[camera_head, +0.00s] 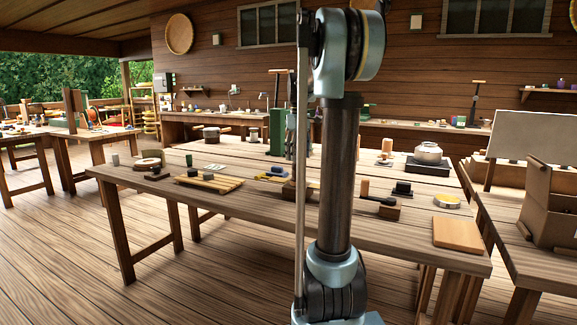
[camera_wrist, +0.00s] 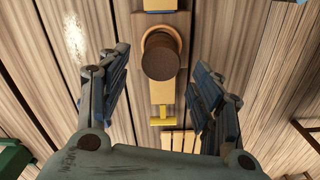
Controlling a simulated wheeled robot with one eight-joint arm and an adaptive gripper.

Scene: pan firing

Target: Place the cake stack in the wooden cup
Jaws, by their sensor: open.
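In the wrist view, a dark-brown round-topped cylinder (camera_wrist: 161,58) stands between and below the spread fingers of my gripper (camera_wrist: 162,76). There is clear space on both sides of it, and nothing is held. I cannot tell whether it is the cake stack or the wooden cup. In the head view my arm blocks the middle of the table and I cannot make out the gripper. Right of the arm stand a light-brown wooden cylinder (camera_head: 365,187) and a small dark stacked piece (camera_head: 402,187); neither is clearly the cake stack or cup.
A yellow T-ended piece (camera_wrist: 162,112) lies beside the brown cylinder. A slatted wooden rack (camera_head: 212,182), a silver pot (camera_head: 428,152), a round yellow-rimmed tin (camera_head: 447,201) and a wooden board (camera_head: 457,234) are on the table. The front edge is mostly clear.

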